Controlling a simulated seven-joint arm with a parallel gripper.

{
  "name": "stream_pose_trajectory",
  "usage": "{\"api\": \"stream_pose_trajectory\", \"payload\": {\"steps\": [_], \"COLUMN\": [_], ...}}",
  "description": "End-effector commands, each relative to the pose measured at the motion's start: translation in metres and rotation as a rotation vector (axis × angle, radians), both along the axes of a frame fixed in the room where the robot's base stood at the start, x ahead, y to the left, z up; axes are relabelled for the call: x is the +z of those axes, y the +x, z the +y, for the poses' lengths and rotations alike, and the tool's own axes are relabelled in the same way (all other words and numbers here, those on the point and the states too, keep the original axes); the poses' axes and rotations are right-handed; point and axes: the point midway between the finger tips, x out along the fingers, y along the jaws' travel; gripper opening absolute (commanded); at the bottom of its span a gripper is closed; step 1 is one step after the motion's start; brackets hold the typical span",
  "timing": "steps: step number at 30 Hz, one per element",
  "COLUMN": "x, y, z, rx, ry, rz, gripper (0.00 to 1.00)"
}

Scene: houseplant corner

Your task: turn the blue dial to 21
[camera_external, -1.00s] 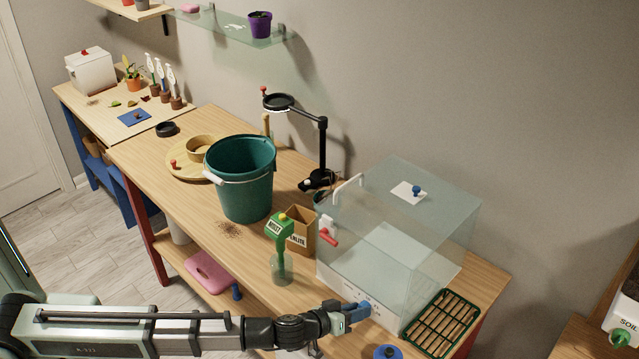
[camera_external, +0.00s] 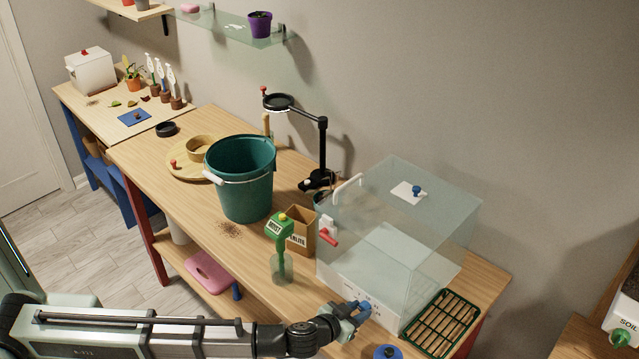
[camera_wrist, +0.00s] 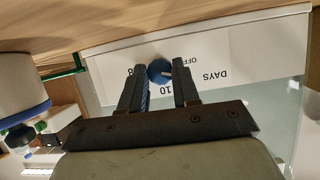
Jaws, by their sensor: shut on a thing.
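The blue dial (camera_wrist: 159,70) sits on the white front panel (camera_wrist: 225,50) of a clear box (camera_external: 405,215). In the wrist view the panel's print is upside down; "DAYS", "OFF" and "10" can be read around the dial. My gripper (camera_wrist: 160,76) has one finger on each side of the dial and is shut on it. In the external view my gripper (camera_external: 358,312) is at the box's lower front edge and mostly hides the dial. The dial's exact setting is too small to read.
A green wire rack (camera_external: 441,323) lies right of the box. A green-topped moisture meter (camera_external: 280,228) in a glass jar and a cardboard box (camera_external: 301,232) stand to its left, with a teal bucket (camera_external: 243,185) beyond. A red handle (camera_external: 329,237) sticks out from the box.

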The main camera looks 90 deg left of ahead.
Motion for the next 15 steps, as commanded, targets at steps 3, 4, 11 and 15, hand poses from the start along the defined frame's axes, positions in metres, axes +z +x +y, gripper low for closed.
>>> {"api": "stream_pose_trajectory", "payload": {"steps": [3,4,11,15], "x": [0.0001,0.0001,-0.0008,-0.0013], "y": [0.0028,0.003,0.004,0.0047], "z": [-0.0016,-0.002,-0.0028,-0.0038], "rx": [-0.001,-0.002,-0.002,-0.002], "ry": [0.079,0.101,0.255,0.349], "rz": [0.079,0.1,0.255,0.349], "gripper": [0.0,0.0,0.0,0.0]}}
